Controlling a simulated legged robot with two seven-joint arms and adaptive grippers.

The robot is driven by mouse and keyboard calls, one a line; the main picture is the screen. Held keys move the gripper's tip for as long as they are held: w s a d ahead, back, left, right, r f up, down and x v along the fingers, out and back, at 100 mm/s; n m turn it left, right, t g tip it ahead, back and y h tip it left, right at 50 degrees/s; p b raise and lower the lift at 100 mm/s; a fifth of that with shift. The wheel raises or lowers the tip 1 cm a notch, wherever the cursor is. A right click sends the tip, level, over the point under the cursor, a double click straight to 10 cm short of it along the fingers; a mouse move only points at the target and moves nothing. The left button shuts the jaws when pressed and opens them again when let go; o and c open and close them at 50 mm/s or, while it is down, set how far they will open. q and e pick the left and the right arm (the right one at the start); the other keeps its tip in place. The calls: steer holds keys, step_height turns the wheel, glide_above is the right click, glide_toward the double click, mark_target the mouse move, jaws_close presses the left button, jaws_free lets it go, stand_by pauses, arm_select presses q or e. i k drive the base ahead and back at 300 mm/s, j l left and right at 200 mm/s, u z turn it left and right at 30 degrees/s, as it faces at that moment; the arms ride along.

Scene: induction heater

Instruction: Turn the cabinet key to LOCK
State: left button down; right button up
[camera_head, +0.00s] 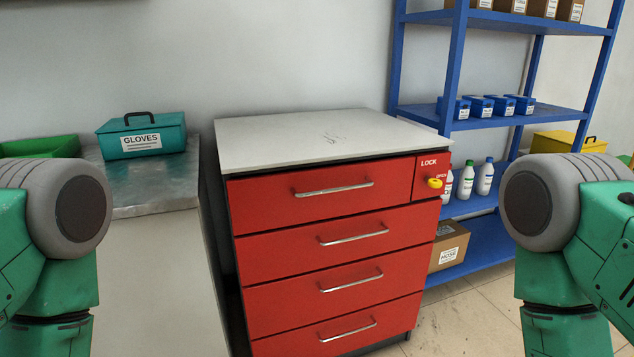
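The red drawer cabinet (325,219) with a pale grey top (300,138) stands in the middle of the head view. A yellow key knob (435,183) sits on the small red panel (428,175) at the cabinet's upper right front. Neither gripper is in view; only parts of my green and grey arms show at the left and right edges, apart from the cabinet.
A metal-topped bench (150,186) with a teal GLOVES box (142,136) stands left of the cabinet. A blue shelf rack (452,75) with bottles and boxes stands close behind the cabinet at right. A cardboard box (447,247) is on its low shelf. Floor shows at lower right.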

mark_target(435, 184)
steer(key=i+l, duration=0.15)
steer(key=l, duration=0.25)
steer(key=i+l+u, duration=0.15)
steer(key=l, duration=0.25)
steer(key=i+l, duration=0.15)
steer(key=l, duration=0.3)
steer(key=u, duration=0.05)
